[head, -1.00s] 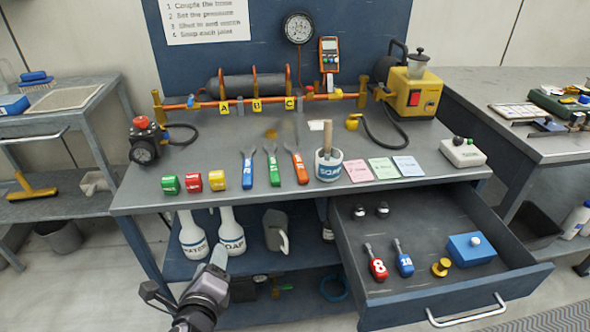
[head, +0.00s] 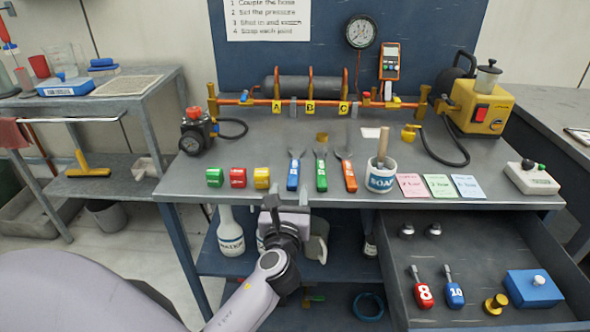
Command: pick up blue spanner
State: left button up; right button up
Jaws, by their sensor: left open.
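The blue spanner (head: 293,173) lies on the grey bench top, handle toward the front edge and grey open jaw toward the back. It is the leftmost of three spanners, beside a green spanner (head: 321,173) and an orange spanner (head: 348,173). My left gripper (head: 270,203) is open and empty at the bench's front edge, a little left of and nearer than the blue spanner, and apart from it. The gripper is seen mostly from behind, so its fingers are partly hidden. My right gripper is not in view.
Green, red and yellow rings (head: 237,177) stand left of the spanners. A cup marked SOAP (head: 381,177) stands close right of the orange one. An open drawer (head: 470,250) juts out at the right. Bench space behind the blue spanner is mostly clear.

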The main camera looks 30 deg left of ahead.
aim_at(292, 179)
pick_arm(q)
jog(key=shift+b+x, duration=0.3)
jog(key=shift+x, duration=2.4)
jog(key=shift+w+d, duration=0.1)
jog(key=shift+d, duration=0.05)
grip_shut()
